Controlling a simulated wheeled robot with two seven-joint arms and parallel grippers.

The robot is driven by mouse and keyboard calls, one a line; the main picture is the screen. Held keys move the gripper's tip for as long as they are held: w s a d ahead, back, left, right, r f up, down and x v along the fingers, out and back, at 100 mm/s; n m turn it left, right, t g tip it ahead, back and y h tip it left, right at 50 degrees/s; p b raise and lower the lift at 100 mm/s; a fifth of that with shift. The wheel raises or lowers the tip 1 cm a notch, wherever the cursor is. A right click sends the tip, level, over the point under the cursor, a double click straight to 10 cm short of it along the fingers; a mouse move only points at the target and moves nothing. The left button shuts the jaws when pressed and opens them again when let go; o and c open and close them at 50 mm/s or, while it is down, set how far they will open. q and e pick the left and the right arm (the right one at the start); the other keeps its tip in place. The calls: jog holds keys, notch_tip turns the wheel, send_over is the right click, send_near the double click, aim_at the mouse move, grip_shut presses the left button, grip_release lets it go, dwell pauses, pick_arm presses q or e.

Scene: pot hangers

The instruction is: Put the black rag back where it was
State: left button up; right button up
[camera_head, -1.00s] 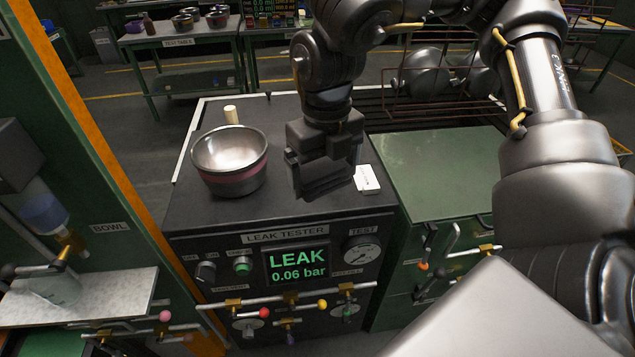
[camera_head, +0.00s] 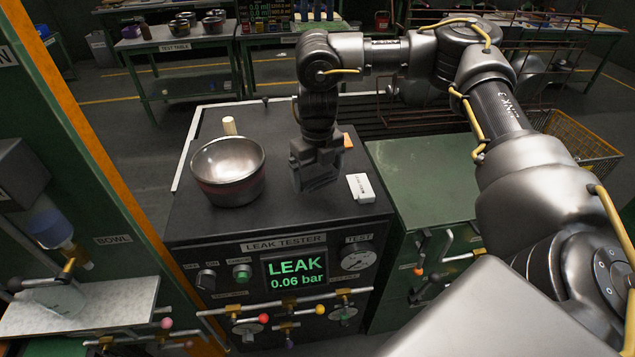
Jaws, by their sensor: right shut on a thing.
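My right gripper (camera_head: 316,178) points down over the black top of the leak tester (camera_head: 285,215), to the right of the metal bowl. It is shut on a dark thing, which I take to be the black rag. The rag is hard to tell from the dark fingers and the dark top behind it. I cannot tell whether it touches the top. My left gripper is not in view.
The metal bowl (camera_head: 228,170) stands left of the gripper, a cream peg (camera_head: 229,125) behind it. A white labelled block (camera_head: 360,188) and an orange piece (camera_head: 347,141) lie to the right. A green cabinet (camera_head: 425,180) adjoins the tester; a wire basket (camera_head: 585,140) stands beyond.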

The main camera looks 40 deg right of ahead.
aim_at(317, 185)
jog(key=shift+w+d+f+p, duration=0.1)
jog(key=shift+f+p, duration=0.1)
jog(key=shift+f, duration=0.75)
jog(key=shift+w+d+f+p, duration=0.1)
jog(key=shift+f+p, duration=0.05)
jog(key=shift+f, duration=0.8)
jog(key=shift+a, duration=0.1)
jog(key=o, duration=0.9)
jog(key=shift+f, duration=0.1)
jog(key=shift+c, duration=0.2)
notch_tip(317, 185, up, 12)
jog(key=shift+r, duration=0.2)
jog(key=shift+f, duration=0.1)
